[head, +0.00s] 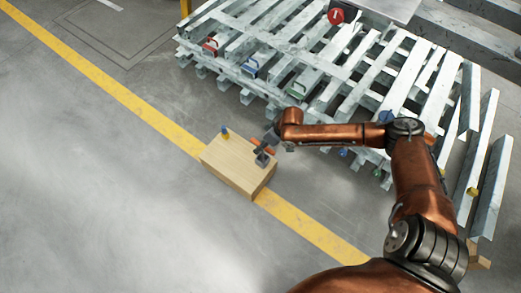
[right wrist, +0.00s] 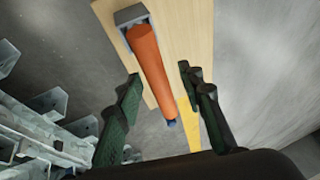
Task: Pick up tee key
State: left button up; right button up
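An orange bar (right wrist: 150,62), which looks like the tee key, lies along a wooden box top (right wrist: 185,25) in the right wrist view. One end sits at a grey bracket (right wrist: 130,15); a small blue tip (right wrist: 171,124) shows at the other end. In the head view, a bit of the orange bar (head: 268,149) shows on the wooden box (head: 226,169), partly hidden by my right gripper (head: 268,143). In the wrist view, my right gripper's (right wrist: 160,75) fingers are open on either side of the bar, with gaps between. My left gripper is not in view.
Grey metal racks with slanted beams (head: 330,60) stand behind and right of the box. They carry small red, blue and green items. Floor left and in front of the box is clear, crossed by a yellow line (head: 110,85).

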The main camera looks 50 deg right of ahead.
jog(key=shift+c, duration=0.5)
grip_shut()
